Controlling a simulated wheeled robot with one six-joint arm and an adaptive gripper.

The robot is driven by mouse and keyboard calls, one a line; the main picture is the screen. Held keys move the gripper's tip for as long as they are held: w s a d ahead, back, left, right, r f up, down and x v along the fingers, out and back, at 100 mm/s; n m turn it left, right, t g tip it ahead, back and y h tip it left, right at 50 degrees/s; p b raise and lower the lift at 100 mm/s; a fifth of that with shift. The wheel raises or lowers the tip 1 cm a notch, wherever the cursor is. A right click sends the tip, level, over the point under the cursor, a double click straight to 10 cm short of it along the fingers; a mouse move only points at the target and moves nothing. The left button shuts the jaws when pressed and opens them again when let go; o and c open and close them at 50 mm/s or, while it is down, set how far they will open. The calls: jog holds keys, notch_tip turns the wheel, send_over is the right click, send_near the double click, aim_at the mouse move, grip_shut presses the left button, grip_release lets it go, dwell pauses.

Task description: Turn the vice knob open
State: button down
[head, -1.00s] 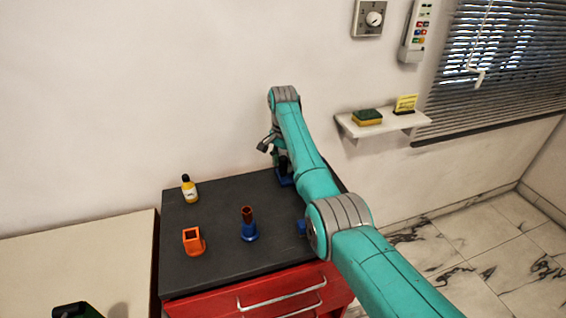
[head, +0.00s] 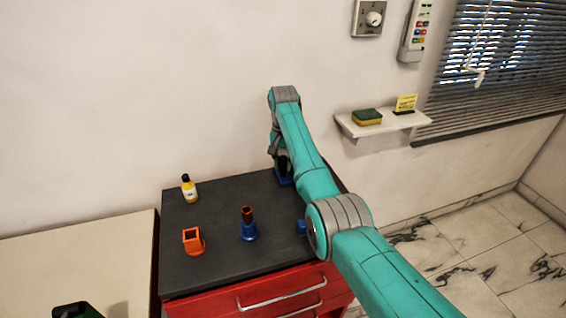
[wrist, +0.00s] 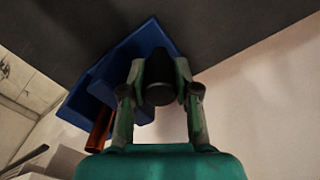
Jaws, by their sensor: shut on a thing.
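The blue vice (head: 286,181) sits near the back right of the dark bench top, mostly hidden by my arm in the head view. In the wrist view its blue body (wrist: 92,85) fills the upper left. The dark round knob (wrist: 158,92) is between my gripper's two fingers. My gripper (wrist: 159,72) is shut on the knob, with one finger on each side. In the head view my gripper is hidden behind my arm. An orange-brown piece (wrist: 100,128) shows beside the blue body in the wrist view.
On the dark bench top (head: 215,255) stand a yellow bottle (head: 190,189), an orange holder (head: 194,242) and a blue stand with a brown top (head: 249,228). A wall shelf (head: 385,123) holds a sponge (head: 367,117).

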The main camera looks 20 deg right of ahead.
jog(key=n, duration=0.4)
jog(key=shift+n, duration=0.4)
dwell(0.4)
